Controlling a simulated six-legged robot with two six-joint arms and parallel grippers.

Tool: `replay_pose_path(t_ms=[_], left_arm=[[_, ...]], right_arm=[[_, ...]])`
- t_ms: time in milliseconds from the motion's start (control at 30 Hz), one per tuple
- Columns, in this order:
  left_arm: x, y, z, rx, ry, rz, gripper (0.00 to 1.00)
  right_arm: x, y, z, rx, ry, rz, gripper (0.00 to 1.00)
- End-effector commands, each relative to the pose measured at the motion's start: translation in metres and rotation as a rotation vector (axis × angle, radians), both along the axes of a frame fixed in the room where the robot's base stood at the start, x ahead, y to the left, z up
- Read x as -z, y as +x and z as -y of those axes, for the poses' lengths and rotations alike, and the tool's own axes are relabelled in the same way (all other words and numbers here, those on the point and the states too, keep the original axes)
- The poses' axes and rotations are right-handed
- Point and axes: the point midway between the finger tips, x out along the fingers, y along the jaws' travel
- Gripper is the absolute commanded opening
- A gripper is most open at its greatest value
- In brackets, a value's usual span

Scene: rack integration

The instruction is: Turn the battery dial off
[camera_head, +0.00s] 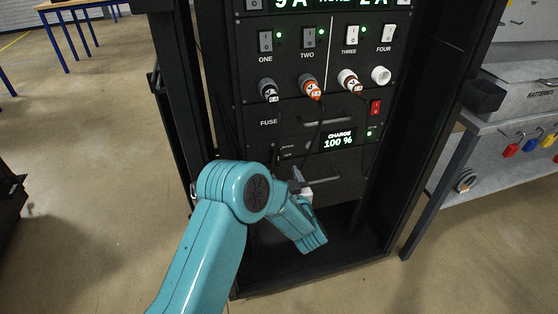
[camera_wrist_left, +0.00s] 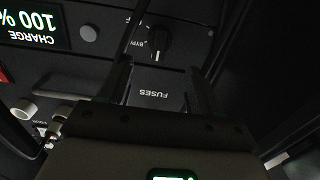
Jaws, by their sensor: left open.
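The black battery dial (camera_wrist_left: 160,43) shows in the upside-down left wrist view, with a pale pointer mark on it and a partly hidden label beside it. In the head view the dial is too dark and small to make out. My left gripper (camera_wrist_left: 158,72) is open, its two dark fingers apart and pointing toward the panel, with the dial beyond and between the fingertips. Nothing is between the fingers. In the head view my left gripper (camera_head: 299,182) is low in front of the rack, partly hidden by my teal arm. My right gripper is not in view.
The black rack (camera_head: 405,150) has a lit charge display (camera_head: 339,140) reading 100 %, a red switch (camera_head: 376,108), several plugs with cables, and drawer handles. A grey bench (camera_head: 500,150) with padlocks stands at the right.

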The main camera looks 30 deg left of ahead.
Motion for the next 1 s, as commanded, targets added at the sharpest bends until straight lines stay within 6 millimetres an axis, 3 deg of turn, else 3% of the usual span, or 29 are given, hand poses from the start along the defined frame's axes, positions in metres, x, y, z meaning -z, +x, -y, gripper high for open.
replay_pose_path(t_ms=[100,300,733,900,1000], left_arm=[[0.001,0.019,-0.022,-0.002,0.0,0.001,0.64],[0.001,0.042,-0.044,0.002,0.001,-0.001,0.64],[0.0,0.05,-0.053,0.003,0.001,-0.001,0.64],[0.0,0.05,-0.053,0.003,0.001,-0.001,0.1],[0.0,0.05,-0.053,0.003,0.001,-0.001,0.1]], right_arm=[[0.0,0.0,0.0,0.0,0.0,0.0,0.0],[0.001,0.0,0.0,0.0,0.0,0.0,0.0],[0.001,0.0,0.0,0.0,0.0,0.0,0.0],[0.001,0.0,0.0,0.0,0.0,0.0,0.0],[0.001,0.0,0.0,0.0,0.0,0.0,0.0]])
